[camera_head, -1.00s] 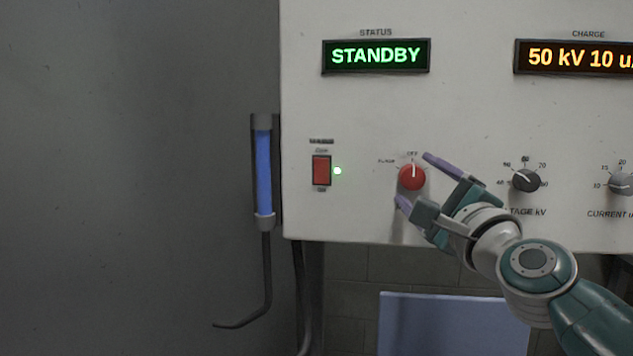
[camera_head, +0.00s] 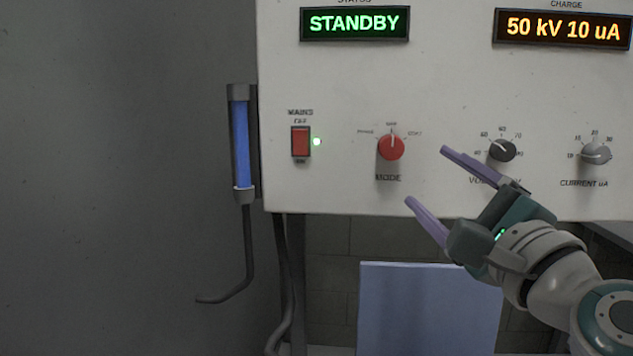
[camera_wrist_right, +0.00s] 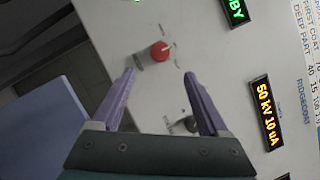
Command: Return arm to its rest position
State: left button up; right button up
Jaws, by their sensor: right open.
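My right gripper (camera_head: 427,176) is open and empty, with its two purple fingers spread in front of the lower part of a white control panel (camera_head: 450,80). It is apart from the red mode knob (camera_head: 391,147), which lies up and left of the fingertips in the head view. In the right wrist view the open gripper (camera_wrist_right: 158,82) points toward the panel, with the red knob (camera_wrist_right: 160,51) beyond the fingertips. The right arm comes in from the lower right. My left gripper is not in view.
The panel has a red mains switch (camera_head: 300,142) beside a lit green lamp, a dark voltage knob (camera_head: 502,150) and a grey current knob (camera_head: 596,153). Displays read STANDBY (camera_head: 354,23) and 50 kV 10 uA (camera_head: 563,29). A blue tube (camera_head: 241,145) hangs left. A pale blue board (camera_head: 430,305) stands below.

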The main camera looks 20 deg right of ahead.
dwell(0.4)
jog(key=s+a+f+n+g+y+p, duration=0.1)
jog(key=s+a+f+n+g+y, duration=0.35)
jog(key=a+n, duration=0.4)
jog(key=s+a+f+n+g+y, duration=0.35)
jog(key=a+f+n, duration=0.3)
jog(key=n, duration=0.35)
jog(key=s+d+f+n+g+h, duration=0.1)
jog(key=s+f+n+g, duration=0.15)
jog(key=s, duration=0.25)
jog(key=s+f+n+g+h+p, duration=0.1)
jog(key=s+n+g, duration=0.2)
jog(key=s+n, duration=0.15)
jog(key=s+d+f+n+g+h, duration=0.1)
jog(key=s+f+n+g, duration=0.15)
jog(key=s, duration=0.25)
notch_tip(320, 180, up, 39)
jog(key=p, duration=3.8)
jog(key=shift+s+d+h, duration=0.2)
jog(key=shift+s+h, duration=0.05)
jog(key=shift+h, duration=0.05)
